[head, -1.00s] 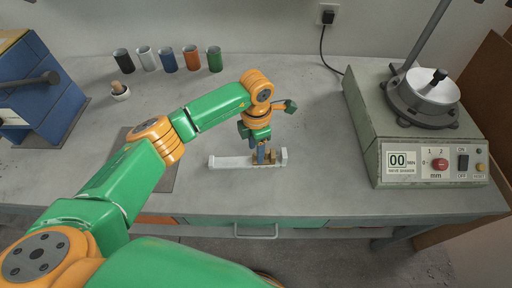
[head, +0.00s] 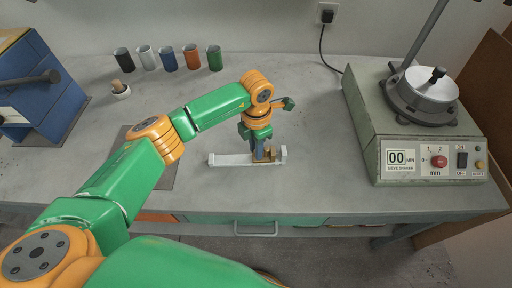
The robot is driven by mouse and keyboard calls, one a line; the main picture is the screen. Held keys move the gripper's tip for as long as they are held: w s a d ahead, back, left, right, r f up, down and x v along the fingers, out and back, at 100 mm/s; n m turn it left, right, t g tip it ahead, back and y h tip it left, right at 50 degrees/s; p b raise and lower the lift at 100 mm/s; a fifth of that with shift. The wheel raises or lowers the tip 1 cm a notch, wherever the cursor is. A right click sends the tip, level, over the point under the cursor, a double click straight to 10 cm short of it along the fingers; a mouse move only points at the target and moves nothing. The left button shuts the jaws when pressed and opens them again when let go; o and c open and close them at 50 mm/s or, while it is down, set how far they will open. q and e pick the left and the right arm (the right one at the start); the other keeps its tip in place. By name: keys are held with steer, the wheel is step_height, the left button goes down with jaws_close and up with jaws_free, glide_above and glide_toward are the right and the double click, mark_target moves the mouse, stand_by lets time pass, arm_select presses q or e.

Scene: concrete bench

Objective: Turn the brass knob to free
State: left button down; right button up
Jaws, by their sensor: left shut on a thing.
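The brass knob (head: 269,154) sits near the right end of a pale, low bar-shaped fixture (head: 232,160) on the bench. My left gripper (head: 260,154) points down over the fixture, its fingers shut on the brass knob. The fingers and wrist hide part of the knob, so its exact angle is hard to tell. My right gripper is not in view.
A sieve shaker (head: 425,150) stands at the right. Several coloured cups (head: 190,57) line the back, with a small mortar and pestle (head: 121,91) before them. A blue machine (head: 40,90) is at the left. The bench right of the fixture is clear.

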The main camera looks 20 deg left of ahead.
arm_select(q)
steer(key=c, duration=0.8)
jaws_free()
steer(key=shift+o, duration=0.2)
step_height(320, 180, up, 6)
steer(key=shift+r+b, duration=0.1)
steer(key=shift+b, duration=0.7)
steer(key=shift+r, duration=0.4)
steer(key=shift+s+f, duration=0.1)
